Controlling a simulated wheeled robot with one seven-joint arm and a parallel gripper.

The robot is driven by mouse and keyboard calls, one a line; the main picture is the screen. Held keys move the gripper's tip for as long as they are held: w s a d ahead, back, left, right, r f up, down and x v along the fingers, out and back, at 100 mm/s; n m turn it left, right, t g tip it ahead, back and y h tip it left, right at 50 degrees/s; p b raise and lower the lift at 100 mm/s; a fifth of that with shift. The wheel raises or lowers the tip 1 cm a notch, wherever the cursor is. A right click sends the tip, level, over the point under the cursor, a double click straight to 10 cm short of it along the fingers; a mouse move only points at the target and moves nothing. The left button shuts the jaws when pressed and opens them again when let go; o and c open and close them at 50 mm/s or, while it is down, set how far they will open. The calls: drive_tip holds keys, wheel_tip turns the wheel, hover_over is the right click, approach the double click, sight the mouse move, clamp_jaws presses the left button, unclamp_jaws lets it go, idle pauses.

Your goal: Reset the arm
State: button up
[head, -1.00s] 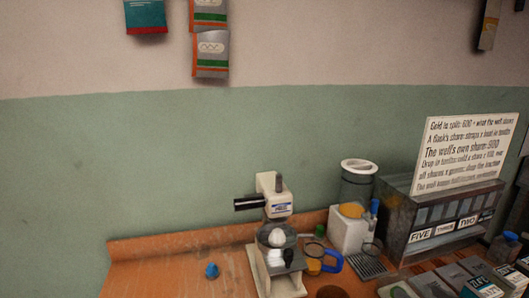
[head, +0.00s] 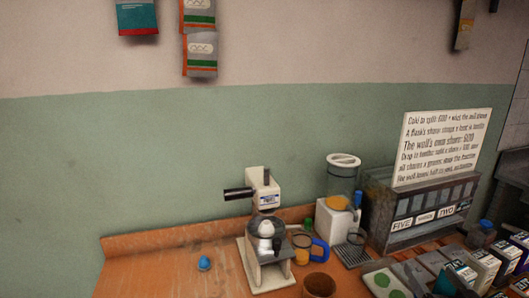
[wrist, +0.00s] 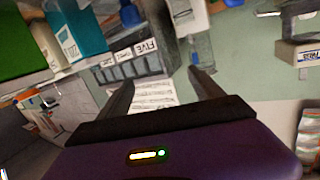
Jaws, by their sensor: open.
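My gripper (wrist: 160,76) shows in the wrist view, its two dark fingers spread apart with nothing held between them. The wrist view looks upside down across the counter, with the grey labelled box (wrist: 132,62) and the white lettered sign (wrist: 153,95) beyond the fingers. The fingers appear clear of everything. My arm and gripper do not show in the head view.
A wooden counter (head: 150,270) carries a white-and-grey machine (head: 264,230), a small blue object (head: 204,263), a blender (head: 341,185), a blue-handled jug (head: 303,250), a brown bowl (head: 319,285) and the labelled box (head: 385,220) under its sign (head: 440,145). Packets crowd the right front; the counter's left is mostly bare.

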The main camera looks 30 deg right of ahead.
drive_tip(key=s+a+f+n+t+y, duration=0.2)
drive_tip(key=s+a, duration=0.1)
drive_tip(key=a, duration=0.9)
drive_tip(key=s+a+f+n+t+y, duration=0.1)
drive_tip(key=s+a+f+n+y, duration=0.15)
drive_tip(key=a, duration=0.85)
drive_tip(key=s+a+f+n+y, duration=0.2)
drive_tip(key=s+a, duration=0.2)
drive_tip(key=a, duration=0.1)
drive_tip(key=s+a+f+n+g+y, duration=0.1)
drive_tip(key=s+a+f+n+y, duration=0.1)
drive_tip(key=s+a, duration=0.3)
drive_tip(key=shift+s+a+y, duration=0.3)
drive_tip(key=shift+a+y, duration=0.2)
drive_tip(key=shift+y, duration=0.35)
